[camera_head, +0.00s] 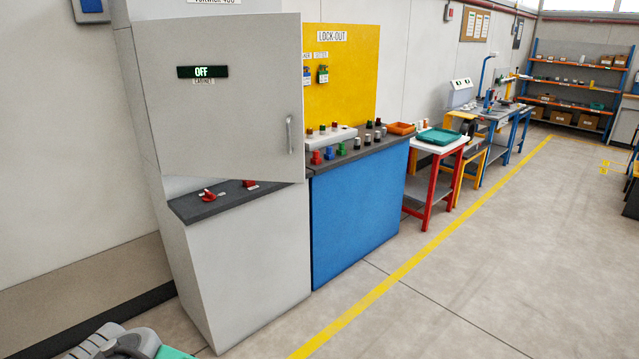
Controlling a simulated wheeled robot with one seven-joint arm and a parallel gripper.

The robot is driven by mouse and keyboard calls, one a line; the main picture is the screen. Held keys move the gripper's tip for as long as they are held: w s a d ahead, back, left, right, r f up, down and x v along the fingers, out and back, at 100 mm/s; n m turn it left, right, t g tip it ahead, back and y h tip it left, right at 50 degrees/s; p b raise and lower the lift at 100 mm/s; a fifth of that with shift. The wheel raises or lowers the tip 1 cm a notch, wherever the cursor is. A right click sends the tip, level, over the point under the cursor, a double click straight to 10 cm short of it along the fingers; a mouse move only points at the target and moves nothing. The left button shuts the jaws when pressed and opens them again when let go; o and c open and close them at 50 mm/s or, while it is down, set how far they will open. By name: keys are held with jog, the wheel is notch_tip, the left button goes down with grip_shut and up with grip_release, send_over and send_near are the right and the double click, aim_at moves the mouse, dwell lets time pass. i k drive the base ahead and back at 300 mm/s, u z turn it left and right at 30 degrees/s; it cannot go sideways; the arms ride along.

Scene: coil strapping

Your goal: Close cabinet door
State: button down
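The grey cabinet (235,265) stands at the left centre against the wall. Its door (225,115) is a flat grey panel with a green-lit "OFF" display (203,71) and a vertical metal handle (290,134) near its right edge. The door appears to stand out from the cabinet at an angle, ajar, its handle side on the right; how wide the gap is cannot be told. Below it a dark ledge (228,203) with red switches shows. My gripper is not in view; only a grey rounded part of my arm shows at the bottom left, well away from the door.
A blue counter (355,215) with coloured knobs and a yellow lock-out board (345,80) adjoin the cabinet on the right. A red table (437,180) and workbenches stand beyond.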

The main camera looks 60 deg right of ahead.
aim_at(249, 125)
jog(key=z, duration=0.7)
jog(key=i, duration=1.1)
jog(key=z, duration=0.2)
